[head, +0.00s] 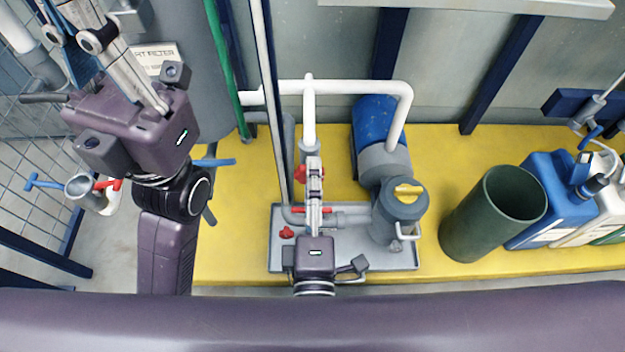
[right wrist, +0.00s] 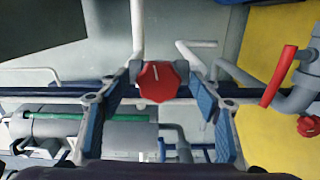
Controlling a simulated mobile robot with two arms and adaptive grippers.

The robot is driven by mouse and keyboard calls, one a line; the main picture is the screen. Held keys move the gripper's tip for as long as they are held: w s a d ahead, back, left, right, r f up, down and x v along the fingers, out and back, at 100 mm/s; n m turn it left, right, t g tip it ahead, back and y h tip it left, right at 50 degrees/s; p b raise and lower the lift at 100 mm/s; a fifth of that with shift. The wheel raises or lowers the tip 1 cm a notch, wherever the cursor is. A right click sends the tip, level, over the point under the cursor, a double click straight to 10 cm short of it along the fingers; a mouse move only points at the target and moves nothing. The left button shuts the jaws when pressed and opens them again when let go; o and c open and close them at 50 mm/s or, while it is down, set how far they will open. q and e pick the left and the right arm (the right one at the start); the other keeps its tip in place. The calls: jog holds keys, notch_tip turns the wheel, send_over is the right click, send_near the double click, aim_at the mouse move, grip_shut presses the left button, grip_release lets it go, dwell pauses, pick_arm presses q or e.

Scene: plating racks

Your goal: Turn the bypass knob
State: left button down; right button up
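A red lobed knob (right wrist: 161,82) with a pale mark on its face sits in the middle of the right wrist view. It lies between the fingertips, with a small gap visible on each side. My right gripper (head: 314,165) is open. In the head view it reaches toward the pipes, and only bits of red show beside its fingertips. I see no label naming the bypass knob. My left gripper (head: 72,18) is at the upper left, away from the knob, with its fingertips at or beyond the picture edge.
A red lever (right wrist: 280,76) and another red knob (right wrist: 310,126) are right of the central knob. A green bin (head: 490,214) and a blue canister (head: 560,205) are farther right. Yellow floor (head: 240,220) is clear left of the tray.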

jog(key=shift+s, duration=0.1)
jog(key=s, duration=1.1)
jog(key=shift+s, duration=0.4)
